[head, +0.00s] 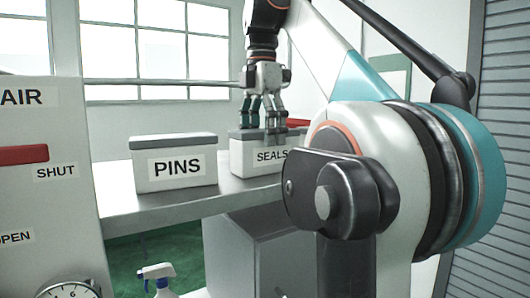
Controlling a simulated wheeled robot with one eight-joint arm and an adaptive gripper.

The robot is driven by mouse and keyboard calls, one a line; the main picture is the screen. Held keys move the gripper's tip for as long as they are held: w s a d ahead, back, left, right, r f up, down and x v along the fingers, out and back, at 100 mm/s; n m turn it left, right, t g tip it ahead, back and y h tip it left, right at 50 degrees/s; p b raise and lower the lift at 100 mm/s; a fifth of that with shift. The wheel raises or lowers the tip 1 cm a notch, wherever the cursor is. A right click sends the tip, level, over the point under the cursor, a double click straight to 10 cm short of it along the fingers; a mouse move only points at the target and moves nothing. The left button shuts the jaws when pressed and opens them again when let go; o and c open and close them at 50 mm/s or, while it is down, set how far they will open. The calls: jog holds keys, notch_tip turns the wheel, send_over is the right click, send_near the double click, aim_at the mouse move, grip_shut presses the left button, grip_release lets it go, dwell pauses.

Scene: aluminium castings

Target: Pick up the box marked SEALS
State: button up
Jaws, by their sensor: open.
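The box marked SEALS (243,156) is white with a grey lid and stands on a grey shelf (150,217). Its right part is hidden behind my arm. My gripper (263,138) points down at the box's lid, with its fingers open. The fingertips overlap the lid and the top of the front face in the picture. I cannot tell whether they touch the box.
A similar box marked PINS (177,184) stands to the left on the same shelf. A white panel marked AIR (70,210) with a gauge (70,290) is at the left. A spray bottle (157,276) is below the shelf. My arm fills the right.

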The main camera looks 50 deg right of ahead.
aim_at(265, 151)
jog(key=f, duration=0.3)
jog(key=shift+s+d, duration=0.25)
jog(key=shift+d, duration=0.05)
jog(key=shift+w+f, duration=0.1)
jog(key=shift+f, duration=0.5)
jog(key=shift+c, duration=0.2)
jog(key=c, duration=1.4)
